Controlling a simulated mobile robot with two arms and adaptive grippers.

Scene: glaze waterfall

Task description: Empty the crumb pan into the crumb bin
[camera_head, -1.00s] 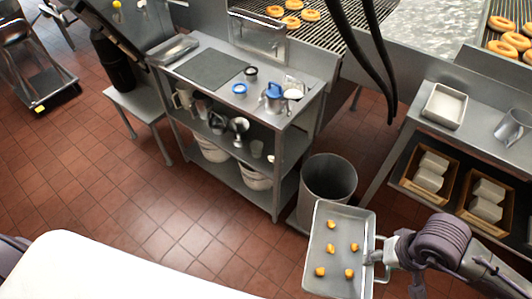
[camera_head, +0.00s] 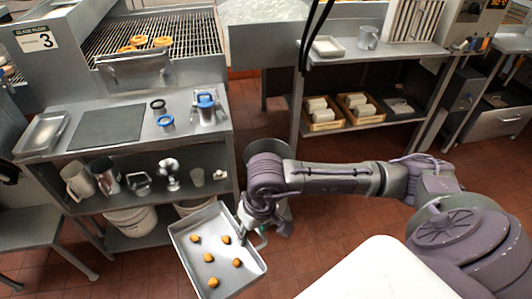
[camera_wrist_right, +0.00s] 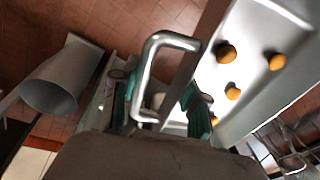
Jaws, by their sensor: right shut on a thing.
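The crumb pan (camera_head: 190,262) is a shallow grey metal tray holding several orange-brown crumbs, and it also shows in the right wrist view (camera_wrist_right: 243,108). My right gripper (camera_head: 257,232) is shut on the pan's handle (camera_wrist_right: 150,62) at the pan's right side. The pan is in the air over the floor, in front of the shelf cart, with the crumbs lying in it. The crumb bin (camera_head: 268,146), a grey round can, is mostly hidden behind my right arm in the head view. In the right wrist view the open-topped bin (camera_wrist_right: 65,80) stands at the left, apart from the pan. My left gripper is out of view.
The steel shelf cart (camera_head: 190,125) with cups and jugs stands close behind the pan. A workbench (camera_head: 395,47) with wooden crates below stands at the back right. A white surface (camera_head: 370,275) is at the front. Tiled floor (camera_head: 330,225) is clear between.

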